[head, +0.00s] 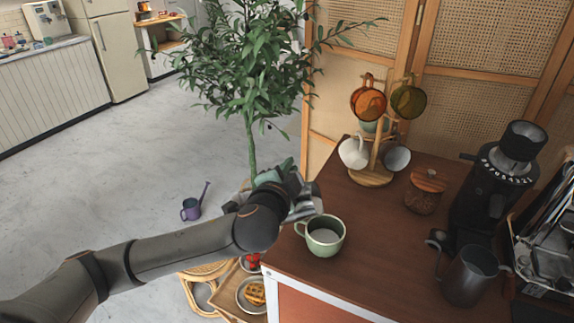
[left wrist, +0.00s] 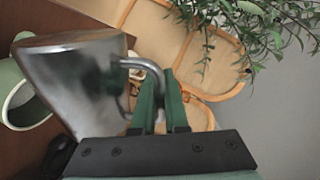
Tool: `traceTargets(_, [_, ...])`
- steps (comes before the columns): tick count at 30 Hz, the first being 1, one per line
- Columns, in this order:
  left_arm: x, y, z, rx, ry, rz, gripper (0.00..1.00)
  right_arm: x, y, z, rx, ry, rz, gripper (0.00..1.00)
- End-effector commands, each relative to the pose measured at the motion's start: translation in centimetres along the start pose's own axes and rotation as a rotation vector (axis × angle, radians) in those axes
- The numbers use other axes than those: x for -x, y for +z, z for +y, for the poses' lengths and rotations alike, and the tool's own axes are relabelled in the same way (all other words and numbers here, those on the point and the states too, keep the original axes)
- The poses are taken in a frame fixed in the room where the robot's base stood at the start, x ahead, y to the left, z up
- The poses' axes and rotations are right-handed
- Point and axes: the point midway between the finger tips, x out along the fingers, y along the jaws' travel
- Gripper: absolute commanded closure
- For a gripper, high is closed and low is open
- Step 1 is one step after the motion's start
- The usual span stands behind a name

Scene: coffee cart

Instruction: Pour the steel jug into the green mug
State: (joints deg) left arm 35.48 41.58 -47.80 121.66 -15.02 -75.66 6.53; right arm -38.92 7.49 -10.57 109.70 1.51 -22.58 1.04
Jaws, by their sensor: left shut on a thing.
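The green mug (head: 324,248) stands upright near the front left corner of the brown cart top. Its inside looks pale; I cannot tell whether it holds liquid. My left gripper (head: 290,188) is just behind and left of the mug. In the left wrist view its green fingers (left wrist: 160,105) are shut on the handle of the steel jug (left wrist: 75,75). In the head view only a small shiny part of the jug (head: 304,209) shows beside the mug's rim; the rest is hidden. The green mug also shows at the left wrist view's left edge (left wrist: 30,113). My right gripper is out of view.
A mug tree (head: 372,178) with several mugs stands at the back. A lidded jar (head: 424,194), a black grinder (head: 490,195) and a dark grey pitcher (head: 468,277) stand to the right. A leafy plant (head: 245,60) rises behind my left gripper. The cart's front middle is clear.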

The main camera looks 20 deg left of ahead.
Motion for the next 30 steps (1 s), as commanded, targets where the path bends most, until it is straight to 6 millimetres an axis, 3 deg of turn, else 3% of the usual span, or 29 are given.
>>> traceTargets(15, [0.1, -1.6, -0.3, -0.124, -0.006, -0.027, 1.00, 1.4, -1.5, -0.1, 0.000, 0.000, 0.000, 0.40])
traceTargets(30, [0.1, -3.2, 0.0, -0.268, -0.011, -0.061, 1.00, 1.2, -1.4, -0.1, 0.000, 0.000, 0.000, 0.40])
